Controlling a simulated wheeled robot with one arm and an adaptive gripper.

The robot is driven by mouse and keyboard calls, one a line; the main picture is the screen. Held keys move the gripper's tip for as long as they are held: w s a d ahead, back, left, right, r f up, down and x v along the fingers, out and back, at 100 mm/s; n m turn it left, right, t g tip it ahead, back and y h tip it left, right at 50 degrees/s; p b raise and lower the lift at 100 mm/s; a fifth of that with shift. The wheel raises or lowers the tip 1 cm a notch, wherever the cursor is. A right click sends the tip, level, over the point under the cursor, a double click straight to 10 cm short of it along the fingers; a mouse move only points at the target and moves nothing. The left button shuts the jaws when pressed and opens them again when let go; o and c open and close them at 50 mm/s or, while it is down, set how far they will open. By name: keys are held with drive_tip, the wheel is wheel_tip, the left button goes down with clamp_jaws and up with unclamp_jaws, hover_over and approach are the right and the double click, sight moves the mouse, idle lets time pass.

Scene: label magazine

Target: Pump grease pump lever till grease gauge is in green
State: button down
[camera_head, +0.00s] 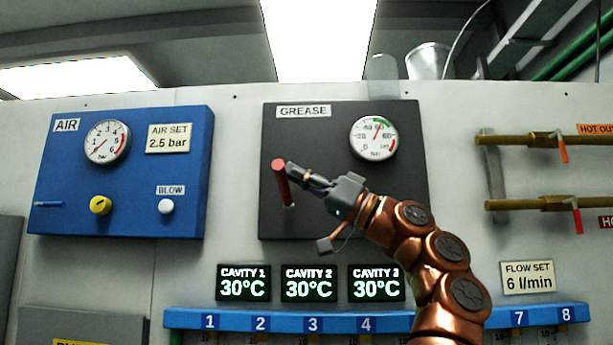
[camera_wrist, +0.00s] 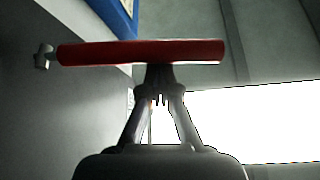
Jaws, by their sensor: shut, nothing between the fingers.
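The grease pump lever is a red bar (camera_head: 281,180) on the dark grey grease panel (camera_head: 325,215). It also shows in the wrist view (camera_wrist: 120,53), lying across the picture just beyond my fingertips. My gripper (camera_head: 292,171) is shut, with its fingertips right at the lever; I cannot tell for sure whether they touch it. In the wrist view its two fingers (camera_wrist: 160,90) come together below the bar. The grease gauge (camera_head: 374,138) is at the panel's upper right, with a green band on top and a red band at right. Its needle is too small to read surely.
The blue air panel (camera_head: 120,215) with its own gauge, yellow knob and white button is at left. Brass valves (camera_head: 530,140) with orange and red handles stick out at right. Below are temperature displays (camera_head: 309,283) and a blue numbered rail (camera_head: 270,320).

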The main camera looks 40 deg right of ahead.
drive_tip(key=shift+a+f+n+y+b, duration=0.25)
drive_tip(key=shift+f+n+b, duration=0.2)
drive_tip(key=shift+f+n, duration=0.25)
drive_tip(key=shift+f+b, duration=0.35)
drive_tip(key=shift+f, duration=0.15)
drive_tip(key=shift+r, duration=0.1)
wheel_tip(320, 180, up, 5)
drive_tip(key=p, duration=0.5)
drive_tip(key=b+v, duration=0.1)
drive_tip(key=v, duration=1)
drive_tip(key=shift+d, duration=0.4)
